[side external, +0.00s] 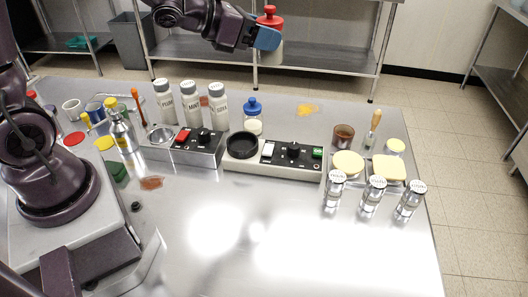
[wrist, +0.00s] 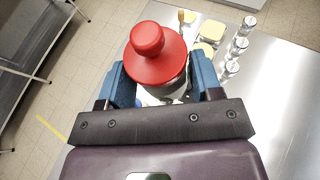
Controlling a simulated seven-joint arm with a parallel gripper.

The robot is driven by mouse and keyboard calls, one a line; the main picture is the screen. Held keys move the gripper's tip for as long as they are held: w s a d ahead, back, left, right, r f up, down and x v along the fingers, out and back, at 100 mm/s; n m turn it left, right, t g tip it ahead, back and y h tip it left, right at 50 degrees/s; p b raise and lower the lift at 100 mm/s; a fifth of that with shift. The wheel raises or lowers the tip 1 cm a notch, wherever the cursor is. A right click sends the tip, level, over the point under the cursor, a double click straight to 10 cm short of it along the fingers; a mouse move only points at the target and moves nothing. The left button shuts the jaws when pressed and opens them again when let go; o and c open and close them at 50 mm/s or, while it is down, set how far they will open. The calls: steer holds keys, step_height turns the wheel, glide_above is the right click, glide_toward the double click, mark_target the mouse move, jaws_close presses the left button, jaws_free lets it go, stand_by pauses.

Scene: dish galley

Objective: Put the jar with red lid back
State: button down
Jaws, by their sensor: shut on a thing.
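The jar with the red lid (side external: 269,18) is held in the air above the back edge of the steel table (side external: 290,220). Its red knobbed lid (wrist: 156,55) fills the upper middle of the wrist view, and its pale body is mostly hidden below the lid and behind the finger. My gripper (side external: 266,38) is shut on the jar, with a blue finger on each side of it in the wrist view (wrist: 158,82). The jar looks about upright. A similar jar with a blue lid (side external: 252,117) stands on the table behind the black-knobbed units.
Several white labelled bottles (side external: 191,103) stand left of the blue-lidded jar. A black round dish (side external: 242,145) and control boxes (side external: 292,153) sit in front. Shakers (side external: 373,193), yellow-topped containers (side external: 388,167) and a brown cup (side external: 343,136) stand at right. The front middle is clear.

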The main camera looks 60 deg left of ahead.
steer(key=d, duration=0.1)
steer(key=d+h, duration=0.1)
steer(key=shift+d+r+m, duration=0.35)
steer(key=shift+m, duration=0.05)
steer(key=shift+a, duration=0.1)
